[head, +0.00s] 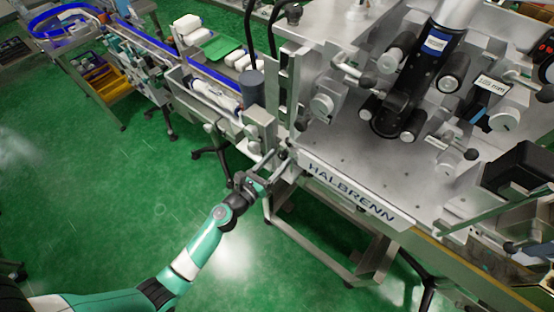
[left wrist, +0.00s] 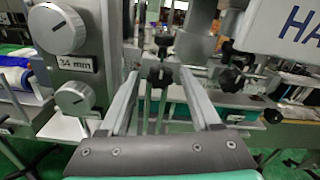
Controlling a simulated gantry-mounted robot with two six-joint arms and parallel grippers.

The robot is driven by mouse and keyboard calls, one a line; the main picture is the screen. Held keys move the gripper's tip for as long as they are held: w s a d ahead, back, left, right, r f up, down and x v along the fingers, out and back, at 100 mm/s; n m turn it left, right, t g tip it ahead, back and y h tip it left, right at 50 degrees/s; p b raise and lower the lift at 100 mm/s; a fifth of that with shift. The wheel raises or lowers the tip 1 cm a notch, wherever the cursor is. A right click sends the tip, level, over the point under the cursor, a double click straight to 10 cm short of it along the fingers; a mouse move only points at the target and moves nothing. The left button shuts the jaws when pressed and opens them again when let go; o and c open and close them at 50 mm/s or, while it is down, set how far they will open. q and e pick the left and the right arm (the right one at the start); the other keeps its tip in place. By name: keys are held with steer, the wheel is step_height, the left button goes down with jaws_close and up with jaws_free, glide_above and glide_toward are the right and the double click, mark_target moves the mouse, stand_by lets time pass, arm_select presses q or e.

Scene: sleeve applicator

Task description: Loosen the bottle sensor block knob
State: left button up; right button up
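My left gripper (head: 279,160) reaches in from the lower left to the front left corner of the machine. In the left wrist view its two grey fingers (left wrist: 160,76) are spread wide apart with nothing held. A small black lobed knob (left wrist: 160,75) shows between the fingertips, on a rod or block ahead. I cannot tell its exact distance, and no contact shows. Another black knob (left wrist: 231,79) is to the right of the fingers. No label shows which one is the bottle sensor block knob. My right gripper is in neither view.
Two round grey knobs (left wrist: 75,97) sit on a metal housing with a "34 mm" label (left wrist: 77,64), close left of the left finger. A white HALBRENN panel (head: 350,191) lies right of the gripper. The conveyor (head: 215,85) runs up left. Green floor is open at lower left.

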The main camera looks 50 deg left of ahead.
arm_select(q)
jaws_close()
